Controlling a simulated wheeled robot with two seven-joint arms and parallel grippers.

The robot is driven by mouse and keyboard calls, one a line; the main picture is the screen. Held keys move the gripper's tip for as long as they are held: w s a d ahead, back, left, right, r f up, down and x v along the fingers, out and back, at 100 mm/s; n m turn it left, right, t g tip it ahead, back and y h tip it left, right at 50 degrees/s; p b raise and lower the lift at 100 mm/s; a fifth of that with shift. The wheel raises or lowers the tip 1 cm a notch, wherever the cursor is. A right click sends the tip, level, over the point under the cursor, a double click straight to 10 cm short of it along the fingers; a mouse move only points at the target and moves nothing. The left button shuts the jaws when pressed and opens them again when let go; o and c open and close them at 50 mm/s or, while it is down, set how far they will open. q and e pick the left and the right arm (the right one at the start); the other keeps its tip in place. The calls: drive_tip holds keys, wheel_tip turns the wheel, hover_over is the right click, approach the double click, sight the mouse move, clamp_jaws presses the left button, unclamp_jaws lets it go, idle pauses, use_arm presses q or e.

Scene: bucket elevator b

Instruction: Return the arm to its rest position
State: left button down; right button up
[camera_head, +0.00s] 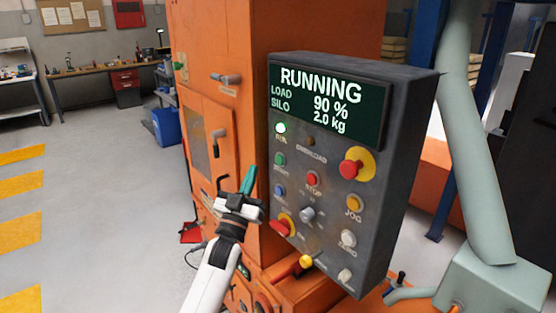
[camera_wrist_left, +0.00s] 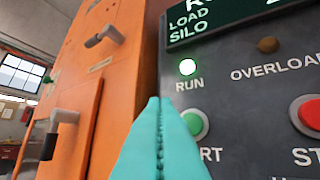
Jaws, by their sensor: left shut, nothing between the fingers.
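My left arm comes in from the bottom of the head view. Its gripper (camera_head: 249,178) has teal fingers that are shut and empty. It is in front of the left edge of the dark control panel (camera_head: 385,190), close to the green START button (camera_head: 279,159). In the left wrist view the shut fingertips (camera_wrist_left: 158,103) point at the panel and partly cover the START button (camera_wrist_left: 194,124). I cannot tell whether they touch anything. The panel display (camera_head: 330,103) reads RUNNING, LOAD 90 %, SILO 2.0 kg. The green RUN lamp (camera_head: 281,128) is lit. My right gripper does not show.
An orange cabinet (camera_head: 215,40) with handles stands behind and left of the panel. A grey-green pipe (camera_head: 475,150) is at the right. A blue bin (camera_head: 166,127) and a workbench (camera_head: 100,70) are at the back left. The floor at the left is free.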

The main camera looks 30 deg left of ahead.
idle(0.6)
